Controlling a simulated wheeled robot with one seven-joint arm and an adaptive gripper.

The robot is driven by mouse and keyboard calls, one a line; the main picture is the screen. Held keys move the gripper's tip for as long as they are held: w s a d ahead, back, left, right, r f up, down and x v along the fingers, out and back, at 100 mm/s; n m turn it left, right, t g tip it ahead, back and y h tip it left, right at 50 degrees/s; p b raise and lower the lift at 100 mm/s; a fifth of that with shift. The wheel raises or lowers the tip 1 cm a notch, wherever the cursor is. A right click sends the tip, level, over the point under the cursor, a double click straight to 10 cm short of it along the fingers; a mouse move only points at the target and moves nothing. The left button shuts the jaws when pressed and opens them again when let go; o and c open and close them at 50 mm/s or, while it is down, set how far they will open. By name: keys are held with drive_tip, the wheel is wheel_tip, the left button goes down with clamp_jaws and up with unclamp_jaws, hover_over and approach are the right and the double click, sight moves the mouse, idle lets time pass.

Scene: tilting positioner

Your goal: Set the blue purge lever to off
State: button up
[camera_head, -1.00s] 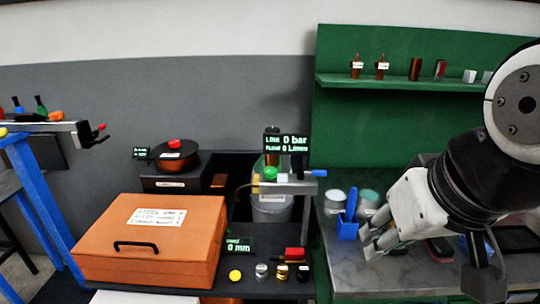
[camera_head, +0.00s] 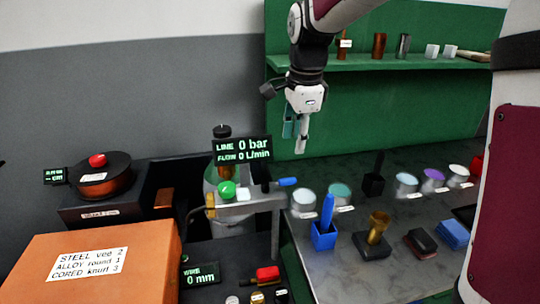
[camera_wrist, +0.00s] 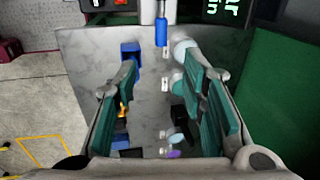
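The blue purge lever (camera_head: 288,182) sticks out to the right from the end of the grey valve bar (camera_head: 250,208), beside a green knob (camera_head: 227,190). In the wrist view the blue lever (camera_wrist: 161,32) is at top centre, beyond the fingertips and pointing toward me. My gripper (camera_head: 297,137) points down above and slightly right of the lever, clearly apart from it. In the wrist view my gripper (camera_wrist: 160,70) is open, with teal pads wide apart and nothing between them.
A display (camera_head: 242,149) reading 0 bar and 0 L/min stands above the bar. A blue holder (camera_head: 323,236) with an upright blue tool, several cups and small blocks stand on the grey bench (camera_head: 310,275). The green back panel (camera_head: 350,120) rises behind my gripper.

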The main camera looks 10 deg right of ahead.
sight(290, 178)
drive_tip(key=w+f, duration=0.1)
drive_tip(key=f, duration=0.3)
drive_tip(key=w+f+p, duration=0.1)
drive_tip(key=f, duration=0.8)
drive_tip(key=shift+w+f, duration=0.3)
drive_tip(key=shift+w, duration=0.1)
clamp_jaws()
